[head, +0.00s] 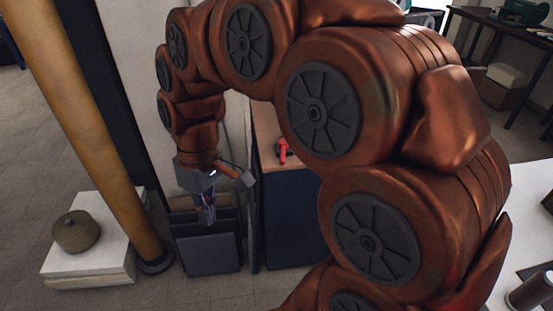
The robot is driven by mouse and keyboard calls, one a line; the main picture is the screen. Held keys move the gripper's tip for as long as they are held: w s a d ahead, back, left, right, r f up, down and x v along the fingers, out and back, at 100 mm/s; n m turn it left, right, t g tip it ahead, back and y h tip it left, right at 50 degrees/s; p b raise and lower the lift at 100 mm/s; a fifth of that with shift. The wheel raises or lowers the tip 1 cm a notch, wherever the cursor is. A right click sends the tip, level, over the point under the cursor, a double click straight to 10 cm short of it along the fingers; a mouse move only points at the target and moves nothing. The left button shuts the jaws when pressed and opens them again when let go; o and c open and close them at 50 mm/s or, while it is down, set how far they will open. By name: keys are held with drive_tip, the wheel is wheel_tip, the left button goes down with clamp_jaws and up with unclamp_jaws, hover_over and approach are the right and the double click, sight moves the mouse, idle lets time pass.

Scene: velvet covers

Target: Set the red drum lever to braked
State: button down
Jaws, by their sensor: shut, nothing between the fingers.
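A small red lever (283,149) stands on the wooden top (265,120) of a dark blue cabinet, near the middle of the head view. I cannot tell which setting the lever is in. My gripper (208,217) points down to the left of the lever and lower in the picture, in front of dark upright panels. It is shut with nothing in it and is apart from the lever.
Dark panels (208,255) stand below my gripper. A yellow-brown post (95,130) rises at left, beside a white block (92,262) bearing a round tan object (76,232). A white surface (520,240) with a dark cylinder lies at right. My arm hides much of the middle.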

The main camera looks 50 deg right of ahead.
drive_tip(key=w+d+f+n+t+y+b, duration=0.1)
drive_tip(key=w+d+n+b, duration=0.1)
drive_tip(key=w+d, duration=0.55)
drive_tip(key=w+d+f+n+t+b, duration=0.1)
drive_tip(key=w+d+b, duration=0.2)
drive_tip(key=w+d, duration=0.45)
drive_tip(key=d+f+t+b, duration=0.1)
drive_tip(key=d+f, duration=0.2)
drive_tip(key=d, duration=0.7)
drive_tip(key=w+d+f+n+b, duration=0.1)
drive_tip(key=d+f+b, duration=0.1)
drive_tip(key=d, duration=0.9)
drive_tip(key=shift+f+n+t, duration=0.3)
drive_tip(key=shift+f+t, duration=0.1)
drive_tip(key=shift+w+a+f, duration=0.1)
